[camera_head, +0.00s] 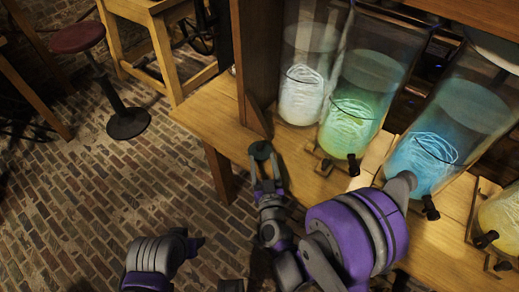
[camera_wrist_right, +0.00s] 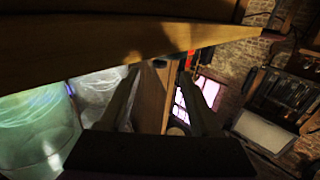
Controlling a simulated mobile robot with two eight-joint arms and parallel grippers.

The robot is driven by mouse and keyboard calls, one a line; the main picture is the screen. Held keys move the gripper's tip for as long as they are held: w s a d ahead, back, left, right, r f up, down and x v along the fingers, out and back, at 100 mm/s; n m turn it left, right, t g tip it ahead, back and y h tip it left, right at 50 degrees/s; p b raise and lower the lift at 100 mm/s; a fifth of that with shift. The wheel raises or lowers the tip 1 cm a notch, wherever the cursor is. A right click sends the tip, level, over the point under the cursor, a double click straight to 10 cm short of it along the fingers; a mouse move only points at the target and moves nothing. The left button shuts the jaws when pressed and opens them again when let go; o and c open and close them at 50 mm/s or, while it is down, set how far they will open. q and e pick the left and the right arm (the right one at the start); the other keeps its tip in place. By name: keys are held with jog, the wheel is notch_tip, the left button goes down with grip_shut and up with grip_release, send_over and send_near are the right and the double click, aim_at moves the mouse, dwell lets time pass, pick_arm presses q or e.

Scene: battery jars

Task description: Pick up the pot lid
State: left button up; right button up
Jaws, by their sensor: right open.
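A small dark green, round thing (camera_head: 261,150), perhaps the pot lid, sits at the front edge of the wooden table in the head view. My right gripper (camera_head: 266,178) points at it with its fingers apart, and the fingertips are close to its near side. I cannot tell whether they touch it. In the right wrist view the two fingers of my right gripper (camera_wrist_right: 158,82) are spread, with a small dark piece (camera_wrist_right: 160,63) beyond the tips.
The wooden table (camera_head: 205,112) carries tall glass jars: a white-lit one (camera_head: 300,95), a green one (camera_head: 352,115), a blue one (camera_head: 425,150) and a yellow one (camera_head: 500,215). A wooden post stands behind the green thing. A red stool (camera_head: 78,38) stands on open brick floor at left.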

aim_at(261, 149)
jog(key=w, duration=0.4)
jog(key=w+a, duration=0.1)
jog(key=w, duration=0.1)
jog(key=shift+w+r, duration=0.1)
jog(key=shift+w, duration=0.1)
grip_shut()
